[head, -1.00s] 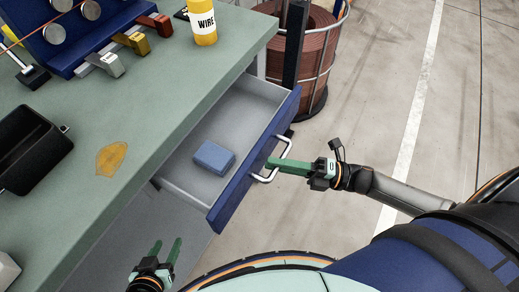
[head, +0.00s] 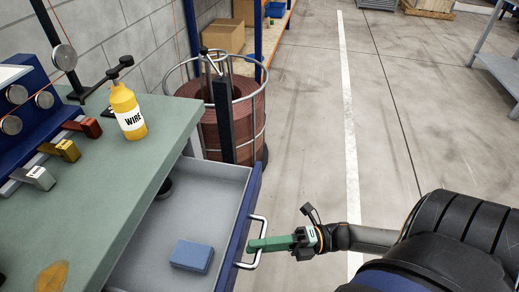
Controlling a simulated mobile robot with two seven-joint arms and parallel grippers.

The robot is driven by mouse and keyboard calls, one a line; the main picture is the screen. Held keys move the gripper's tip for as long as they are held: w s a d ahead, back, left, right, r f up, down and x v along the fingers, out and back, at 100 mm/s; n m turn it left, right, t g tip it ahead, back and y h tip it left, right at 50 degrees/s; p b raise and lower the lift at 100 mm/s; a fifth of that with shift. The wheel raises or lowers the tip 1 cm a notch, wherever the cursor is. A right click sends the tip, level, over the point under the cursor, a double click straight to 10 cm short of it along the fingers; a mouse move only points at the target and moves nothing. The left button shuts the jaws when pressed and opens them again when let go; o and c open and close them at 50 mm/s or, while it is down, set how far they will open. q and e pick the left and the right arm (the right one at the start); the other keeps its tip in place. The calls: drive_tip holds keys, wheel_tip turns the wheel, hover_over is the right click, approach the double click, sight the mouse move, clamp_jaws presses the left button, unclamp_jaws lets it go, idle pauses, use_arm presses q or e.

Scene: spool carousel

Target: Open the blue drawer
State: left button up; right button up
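The blue drawer (head: 243,222) stands pulled out from under the green workbench, and its grey inside shows. A blue block (head: 191,256) lies on the drawer floor, and part of a dark round thing (head: 165,188) shows farther in. My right gripper (head: 252,244) is at the drawer's silver handle (head: 262,228), coming from the right. Its green fingers lie across the handle and look close together; I cannot tell for sure whether they grip it. My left gripper is out of view.
The workbench top (head: 160,165) holds a yellow WIRE bottle (head: 127,110) and a blue rack with coloured levers. A copper wire spool in a wire cage (head: 235,125) stands behind the drawer. The floor to the right (head: 310,170) is clear.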

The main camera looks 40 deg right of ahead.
drive_tip(key=o, duration=0.3)
drive_tip(key=shift+b+v, duration=0.65)
drive_tip(key=shift+v, duration=5.6)
